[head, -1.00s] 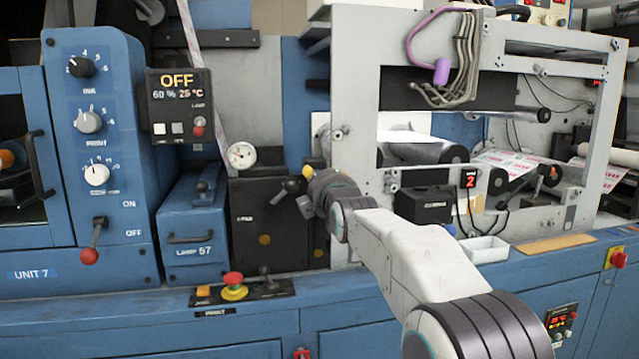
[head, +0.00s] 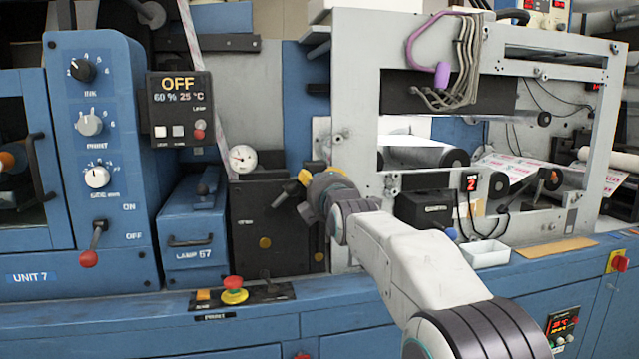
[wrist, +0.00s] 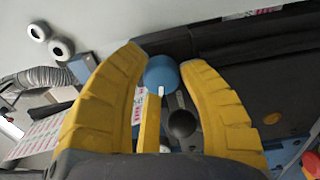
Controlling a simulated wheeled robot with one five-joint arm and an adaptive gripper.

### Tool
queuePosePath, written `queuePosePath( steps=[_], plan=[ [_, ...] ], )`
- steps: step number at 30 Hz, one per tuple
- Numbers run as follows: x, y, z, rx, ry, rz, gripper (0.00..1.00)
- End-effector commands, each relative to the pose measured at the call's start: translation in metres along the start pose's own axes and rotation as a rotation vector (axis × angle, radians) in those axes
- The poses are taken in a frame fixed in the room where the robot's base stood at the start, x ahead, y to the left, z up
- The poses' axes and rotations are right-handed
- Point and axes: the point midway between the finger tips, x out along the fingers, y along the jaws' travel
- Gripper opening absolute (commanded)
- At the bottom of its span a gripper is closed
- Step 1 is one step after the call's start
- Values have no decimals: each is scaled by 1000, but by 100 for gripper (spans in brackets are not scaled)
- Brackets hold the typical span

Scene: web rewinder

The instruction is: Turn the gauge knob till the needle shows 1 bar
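My gripper (head: 303,186) is in front of the dark box's right side. In the wrist view its two yellow fingers (wrist: 163,68) are spread. A round blue knob (wrist: 162,75) shows between the fingertips; I cannot tell whether they touch it. A black ball (wrist: 183,124) shows nearer, between the fingers, beside a yellow bar (wrist: 150,122). The knob is not clearly visible in the head view.
The dark box (head: 262,228) carries a lever. A red stop button (head: 233,284) sits on the ledge below. The grey machine frame (head: 352,105) stands right behind my arm.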

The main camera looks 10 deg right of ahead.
Motion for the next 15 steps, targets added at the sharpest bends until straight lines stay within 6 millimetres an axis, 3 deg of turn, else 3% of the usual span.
queuePosePath(
  steps=[6,15],
  plan=[
    [0,-1,1,0,-1,-4,56],
    [-1,-2,1,1,-2,-5,57]
  ],
)
